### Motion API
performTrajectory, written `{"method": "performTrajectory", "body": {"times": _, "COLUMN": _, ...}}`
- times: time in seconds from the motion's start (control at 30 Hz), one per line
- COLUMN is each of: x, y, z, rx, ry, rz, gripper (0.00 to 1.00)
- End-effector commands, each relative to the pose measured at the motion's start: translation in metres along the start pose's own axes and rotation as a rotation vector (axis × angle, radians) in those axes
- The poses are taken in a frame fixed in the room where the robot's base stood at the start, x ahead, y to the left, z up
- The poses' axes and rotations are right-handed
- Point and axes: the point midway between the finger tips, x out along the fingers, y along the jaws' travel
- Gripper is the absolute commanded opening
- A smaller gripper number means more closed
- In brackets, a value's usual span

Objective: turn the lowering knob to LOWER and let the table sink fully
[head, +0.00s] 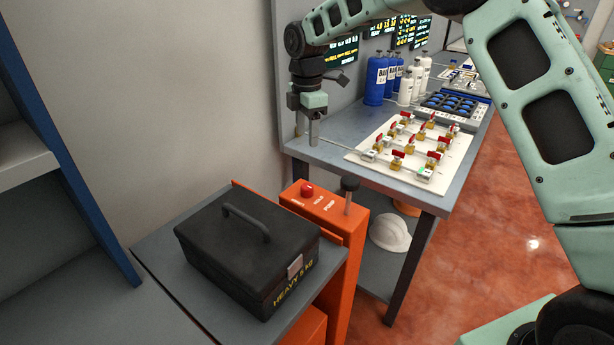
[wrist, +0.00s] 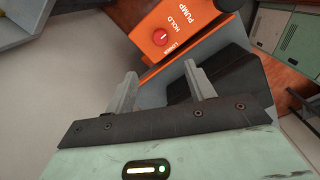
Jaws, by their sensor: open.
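The red lowering knob (head: 307,189) sits on the orange control box (head: 335,205) beside the lift table. In the wrist view the knob (wrist: 160,37) lies between the HOLD and LOWER labels and has a small white mark. I cannot tell its exact setting. The grey lift table (head: 165,268) is raised and carries a black toolbox (head: 250,255) marked HEAVY. My gripper (head: 314,132) hangs above and beyond the box, apart from the knob. In the wrist view my gripper (wrist: 160,72) is open and empty, with the knob ahead of its fingers.
A black-topped pump lever (head: 349,184) stands right of the knob. Behind it is a workbench (head: 335,152) with a white valve board (head: 410,155) and several bottles. A white helmet (head: 390,233) lies on its lower shelf. A blue-edged shelf (head: 70,140) stands at left.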

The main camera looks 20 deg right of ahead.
Motion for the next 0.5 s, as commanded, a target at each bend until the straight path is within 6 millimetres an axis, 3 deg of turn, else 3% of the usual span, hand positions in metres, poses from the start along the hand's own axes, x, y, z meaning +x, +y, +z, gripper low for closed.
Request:
{"method": "performTrajectory", "body": {"times": 0.17, "x": 0.019, "y": 0.000, "z": 0.000, "rx": -0.002, "ry": 0.000, "rz": -0.003, "gripper": 0.54}}
{"method": "performTrajectory", "body": {"times": 0.5, "x": 0.088, "y": -0.001, "z": -0.001, "rx": -0.001, "ry": 0.001, "rz": -0.003, "gripper": 0.54}}
